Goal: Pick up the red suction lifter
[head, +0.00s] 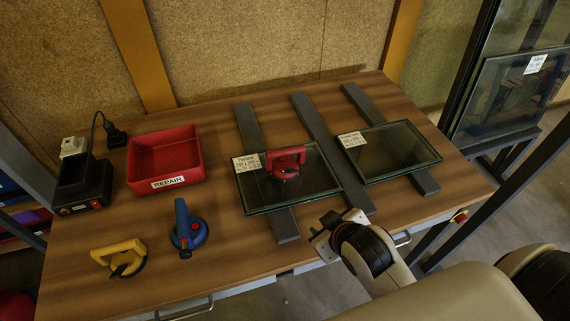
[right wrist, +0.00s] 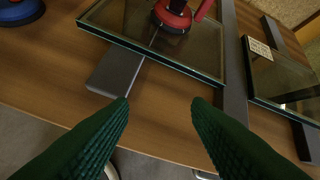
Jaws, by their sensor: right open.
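The red suction lifter (head: 286,162) stands on the left glass pane (head: 310,190), near its back edge, in the head view. In the right wrist view the lifter (right wrist: 172,16) is at the top, partly cut off by the picture edge. My right gripper (head: 322,238) is in front of the left pane, near the table's front edge. In the right wrist view its two dark green fingers (right wrist: 160,104) are wide apart with only table between them, short of the pane's near edge. My left gripper is not in view.
Dark rails (head: 282,224) carry the left pane and a right pane (head: 405,158). A blue lifter (head: 187,232), a yellow lifter (head: 120,256), a red REPAIR bin (head: 170,146) and a black charger box (head: 80,188) occupy the left side. A glass rack (head: 510,100) stands at right.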

